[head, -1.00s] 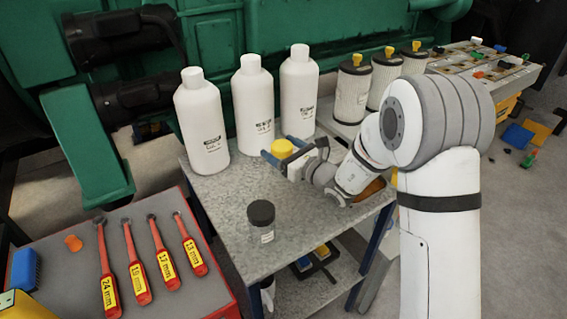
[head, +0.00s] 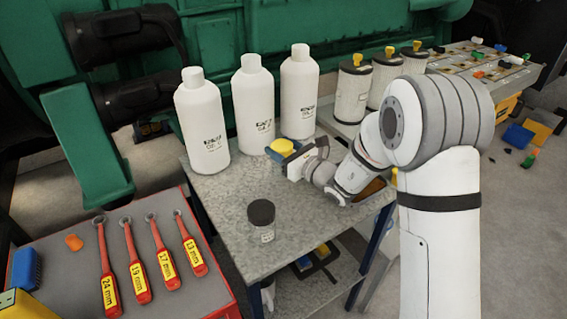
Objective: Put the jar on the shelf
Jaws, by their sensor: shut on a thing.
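A small clear jar (head: 262,232) with a black lid stands upright on the grey metal table top (head: 215,200), near its front. My gripper (head: 283,150) is at the back of the table, apart from this jar. It is shut on a yellow round-topped thing (head: 282,146), low in front of the rightmost white bottle. The thing's lower part is hidden, so I cannot tell whether it is a jar or whether it touches the table. A lower shelf (head: 302,298) shows under the table top, with dark and yellow items on it.
Several white bottles (head: 254,105) line the table's back edge. White filters with yellow caps (head: 350,95) stand at the right rear. A red cabinet (head: 190,292) with labelled wrenches is at the left. The table's left middle is clear.

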